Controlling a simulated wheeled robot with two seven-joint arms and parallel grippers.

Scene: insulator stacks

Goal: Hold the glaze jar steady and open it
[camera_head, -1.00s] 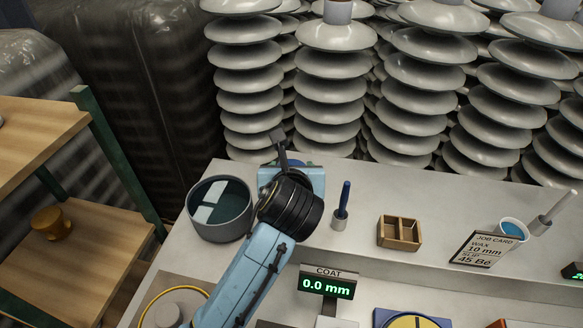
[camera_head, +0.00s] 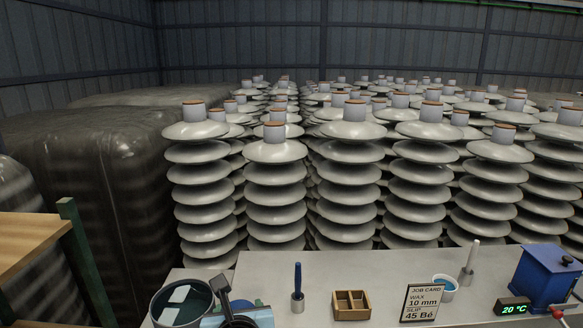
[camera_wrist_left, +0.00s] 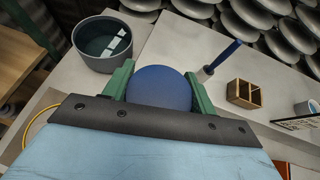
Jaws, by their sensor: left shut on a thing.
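A round, smooth blue thing (camera_wrist_left: 160,88) sits between the green fingers of my left gripper (camera_wrist_left: 161,82) in the left wrist view. It looks like the glaze jar or its lid; I cannot tell which, and its underside is hidden. My left gripper is shut on it. My right gripper is in neither current view.
A grey tub of dark liquid (camera_head: 181,303) stands left of my gripper. To its right are a blue-handled tool in a holder (camera_head: 297,289), a wooden divided box (camera_head: 351,305), a job card (camera_head: 421,303), a cup (camera_head: 444,288) and a blue machine (camera_head: 545,275). Insulator stacks (camera_head: 352,180) stand behind.

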